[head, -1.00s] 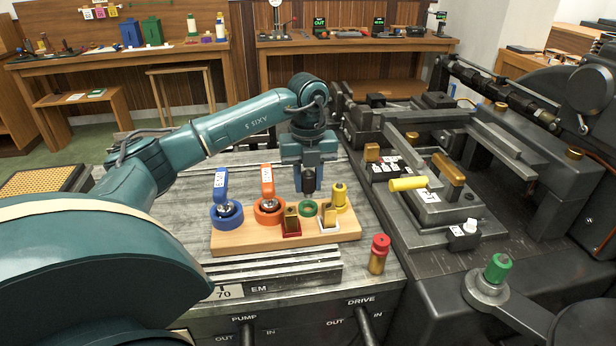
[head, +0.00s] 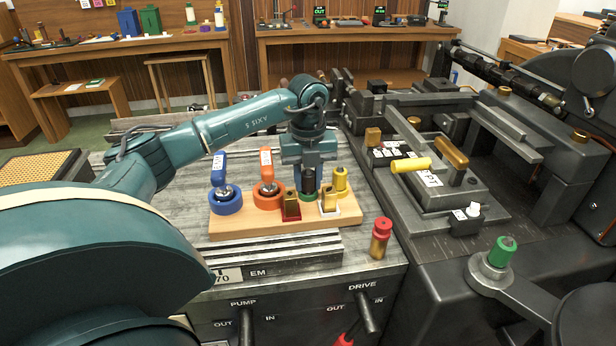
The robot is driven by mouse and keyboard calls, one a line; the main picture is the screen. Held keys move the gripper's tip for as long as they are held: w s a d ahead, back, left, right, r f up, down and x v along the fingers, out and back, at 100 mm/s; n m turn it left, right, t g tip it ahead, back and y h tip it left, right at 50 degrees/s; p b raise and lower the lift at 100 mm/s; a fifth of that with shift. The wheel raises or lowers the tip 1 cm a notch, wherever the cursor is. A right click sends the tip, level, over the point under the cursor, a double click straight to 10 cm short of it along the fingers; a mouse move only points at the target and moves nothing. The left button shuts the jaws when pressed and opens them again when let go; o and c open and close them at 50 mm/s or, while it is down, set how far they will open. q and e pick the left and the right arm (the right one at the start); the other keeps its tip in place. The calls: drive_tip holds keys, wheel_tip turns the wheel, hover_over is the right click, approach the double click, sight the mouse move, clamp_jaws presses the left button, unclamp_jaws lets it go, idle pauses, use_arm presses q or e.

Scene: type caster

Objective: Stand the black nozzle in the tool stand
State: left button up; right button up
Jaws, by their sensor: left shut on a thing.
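The tool stand is a light wooden board (head: 235,226) on the grey metal bench, with coloured sockets along it. My left gripper (head: 309,182) is shut on the black nozzle (head: 309,179), which is upright over the stand's green ring (head: 308,197). The nozzle's lower end is at the ring; whether it is seated fully inside I cannot tell. A blue-handled tool (head: 220,170) stands in the blue ring (head: 226,201) and an orange-handled tool (head: 266,166) in the orange ring (head: 269,195). My right gripper is not in view.
A yellow piece (head: 340,179) stands at the board's right end, close to my gripper. A red-topped brass cylinder (head: 380,238) stands right of the board. The dark machine (head: 520,215) fills the right side.

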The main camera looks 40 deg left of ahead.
use_arm(q)
drive_tip(key=shift+f, duration=0.2)
idle(0.6)
drive_tip(key=o, duration=1)
drive_tip(key=shift+o, duration=0.2)
drive_tip(key=shift+r, duration=0.1)
wheel_tip(320, 180, up, 13)
